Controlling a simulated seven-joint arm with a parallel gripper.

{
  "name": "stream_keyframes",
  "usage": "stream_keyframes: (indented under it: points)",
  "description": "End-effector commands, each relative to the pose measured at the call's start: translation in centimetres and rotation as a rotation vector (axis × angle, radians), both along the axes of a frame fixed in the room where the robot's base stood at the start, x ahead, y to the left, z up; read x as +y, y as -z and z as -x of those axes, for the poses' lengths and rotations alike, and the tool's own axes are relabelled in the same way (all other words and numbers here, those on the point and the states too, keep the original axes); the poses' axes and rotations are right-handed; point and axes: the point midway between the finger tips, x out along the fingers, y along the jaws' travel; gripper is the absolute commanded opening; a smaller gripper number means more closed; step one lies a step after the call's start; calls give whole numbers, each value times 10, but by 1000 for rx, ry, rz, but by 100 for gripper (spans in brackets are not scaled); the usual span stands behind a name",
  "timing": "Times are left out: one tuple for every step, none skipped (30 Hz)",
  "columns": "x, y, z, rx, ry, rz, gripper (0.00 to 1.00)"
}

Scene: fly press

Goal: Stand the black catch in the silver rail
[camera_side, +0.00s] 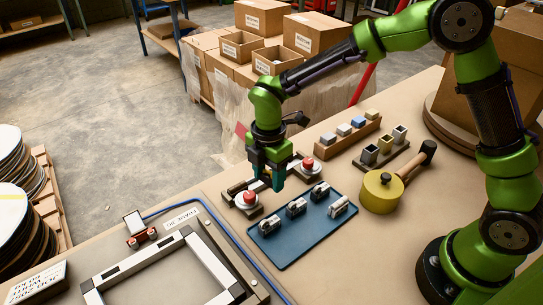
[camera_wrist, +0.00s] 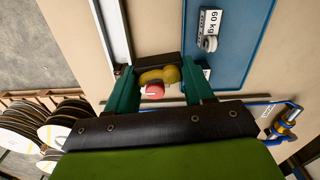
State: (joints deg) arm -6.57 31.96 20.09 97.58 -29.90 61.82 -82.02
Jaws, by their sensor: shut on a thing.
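My gripper (camera_side: 272,180) points down at mid-height in the side view, behind the blue tray and near the red buttons. In the wrist view its teal fingers (camera_wrist: 158,85) stand apart, with a dark piece, seemingly the black catch (camera_wrist: 155,60), across their tips. A yellow rounded part and a red part show between the fingers; I cannot tell whether they belong to it. In the side view the held piece is mostly hidden. The silver rail (camera_side: 212,262) appears to be part of the pale frame at lower left; a pale rail (camera_wrist: 112,30) also shows in the wrist view.
The blue tray (camera_side: 285,259) holds several small black-and-silver pieces. Two red buttons (camera_side: 249,197) (camera_side: 308,164) flank my gripper. A yellow pot-like thing (camera_side: 381,191) and wooden blocks stand at right. A blue cable runs between frame and tray.

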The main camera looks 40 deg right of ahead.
Motion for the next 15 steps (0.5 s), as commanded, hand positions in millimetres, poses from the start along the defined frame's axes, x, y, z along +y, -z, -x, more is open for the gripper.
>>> stream_keyframes:
  points:
    - [-5,3,-9,1,125,-1,25]
    - [-8,3,-14,0,205,-1,25]
    - [-12,5,-20,0,313,0,25]
    - [-15,6,-24,0,393,-1,25]
    - [-18,6,-29,0,474,-1,25]
    - [-22,7,-34,0,583,0,25]
    - [-25,8,-38,0,664,0,25]
    - [-28,8,-43,-1,745,-1,25]
    - [-32,8,-48,-1,854,-1,25]
    - [-34,8,-52,-1,935,-1,25]
    - [-37,8,-55,-1,1014,0,25]
    - [-40,7,-59,-3,1115,-1,25]
    - [-41,7,-62,-2,1186,-1,25]
    - [-43,6,-64,-2,1255,-1,25]
    - [-44,5,-67,-1,1340,-1,25]
